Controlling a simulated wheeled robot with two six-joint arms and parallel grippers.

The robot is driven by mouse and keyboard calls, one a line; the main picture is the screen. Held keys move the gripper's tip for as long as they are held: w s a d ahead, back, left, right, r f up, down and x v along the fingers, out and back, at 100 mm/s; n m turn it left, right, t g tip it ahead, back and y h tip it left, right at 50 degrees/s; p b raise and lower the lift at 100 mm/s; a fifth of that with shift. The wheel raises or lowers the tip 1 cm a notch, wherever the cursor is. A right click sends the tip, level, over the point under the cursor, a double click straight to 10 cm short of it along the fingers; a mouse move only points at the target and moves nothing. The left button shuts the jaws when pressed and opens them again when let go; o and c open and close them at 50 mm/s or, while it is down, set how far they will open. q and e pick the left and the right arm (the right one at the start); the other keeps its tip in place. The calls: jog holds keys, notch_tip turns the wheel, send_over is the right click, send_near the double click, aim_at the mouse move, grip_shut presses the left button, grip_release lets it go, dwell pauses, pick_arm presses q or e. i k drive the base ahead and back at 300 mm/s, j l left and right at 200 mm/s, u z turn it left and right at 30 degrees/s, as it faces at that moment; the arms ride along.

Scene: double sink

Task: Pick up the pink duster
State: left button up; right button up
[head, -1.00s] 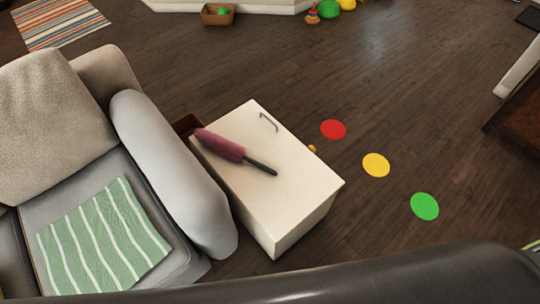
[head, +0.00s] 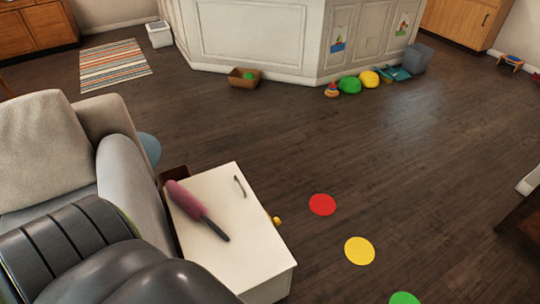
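The pink duster (head: 186,201) lies on the white top of a small cabinet (head: 233,252) in the head view. Its fluffy pink head points to the back left and its dark handle to the front right. Nothing is holding it. A dark grey arm part of mine fills the lower left of the view. Neither gripper shows in the view.
A grey armchair (head: 121,165) stands against the cabinet's left side. Red (head: 322,205), yellow (head: 359,251) and green (head: 404,298) discs lie on the floor to the right. Open wooden floor extends behind the cabinet to a white panelled island (head: 255,38).

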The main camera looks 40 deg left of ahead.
aim_at(197, 210)
jog(key=i+l+z, duration=0.1)
jog(key=i+l, duration=0.65)
jog(key=i, duration=0.25)
jog(key=i+l+z, duration=0.15)
jog(key=i+l, duration=0.2)
jog(key=i, duration=0.15)
jog(key=i+j+u, duration=0.15)
jog(key=i+u, duration=0.15)
jog(key=u, duration=0.15)
jog(key=i+u, duration=0.3)
jog(key=u, duration=0.2)
jog(key=i+u, duration=0.3)
jog(key=u, duration=0.15)
jog(key=i+l+u, duration=0.25)
jog(key=u, duration=0.25)
jog(key=i+u, duration=0.2)
jog(key=u, duration=0.25)
jog(key=i+l+u, duration=0.1)
jog(key=i+u, duration=0.15)
jog(key=u, duration=0.25)
jog(key=i+l+u, duration=0.15)
jog(key=u, duration=0.3)
jog(key=i+l+u, duration=0.2)
jog(key=u, duration=0.25)
